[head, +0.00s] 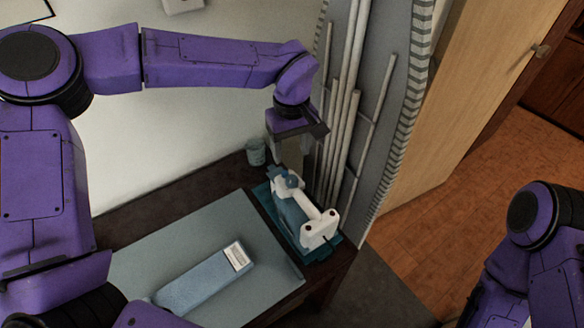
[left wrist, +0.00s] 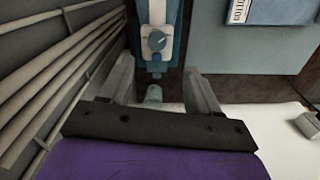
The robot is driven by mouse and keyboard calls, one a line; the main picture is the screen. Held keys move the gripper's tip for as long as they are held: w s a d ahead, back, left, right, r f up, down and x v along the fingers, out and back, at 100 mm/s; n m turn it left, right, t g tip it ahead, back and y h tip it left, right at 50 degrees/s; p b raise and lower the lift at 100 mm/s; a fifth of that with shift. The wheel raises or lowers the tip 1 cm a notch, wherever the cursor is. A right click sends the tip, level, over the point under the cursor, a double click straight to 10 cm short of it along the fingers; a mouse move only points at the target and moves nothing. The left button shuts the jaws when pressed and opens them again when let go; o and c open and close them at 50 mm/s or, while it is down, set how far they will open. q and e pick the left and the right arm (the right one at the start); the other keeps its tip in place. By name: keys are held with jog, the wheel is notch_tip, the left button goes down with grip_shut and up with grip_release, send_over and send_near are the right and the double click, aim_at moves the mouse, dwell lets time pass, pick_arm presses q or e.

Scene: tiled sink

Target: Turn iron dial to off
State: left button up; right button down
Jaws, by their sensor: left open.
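The iron (head: 303,214) is white and teal and rests on a teal base (head: 334,241) at the right end of the dark table. Its blue-grey round dial (head: 292,181) is on the end nearest the wall. My left gripper (head: 292,160) is above and just behind that end, pointing down. In the left wrist view, the iron (left wrist: 157,14) is at top centre and the dial (left wrist: 157,41) shows a pale pointer mark. The open fingers of my left gripper (left wrist: 160,90) are apart, with the dial beyond them and nothing held. My right arm shows at the lower right, but its gripper is hidden.
A small grey-green cup (head: 256,152) stands by the wall; it shows between the fingers in the left wrist view (left wrist: 153,94). White pipes (head: 343,130) rise close beside my left gripper. A blue box (head: 205,279) lies on the grey mat (head: 155,262).

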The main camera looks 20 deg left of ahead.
aim_at(292, 180)
pick_arm(q)
notch_tip(292, 180, down, 11)
jog(key=m+p, duration=0.1)
jog(key=m, duration=0.2)
jog(key=shift+w+r+m, duration=0.1)
jog(key=shift+r+m, duration=0.05)
jog(key=shift+m, duration=0.15)
jog(key=shift+c, duration=0.3)
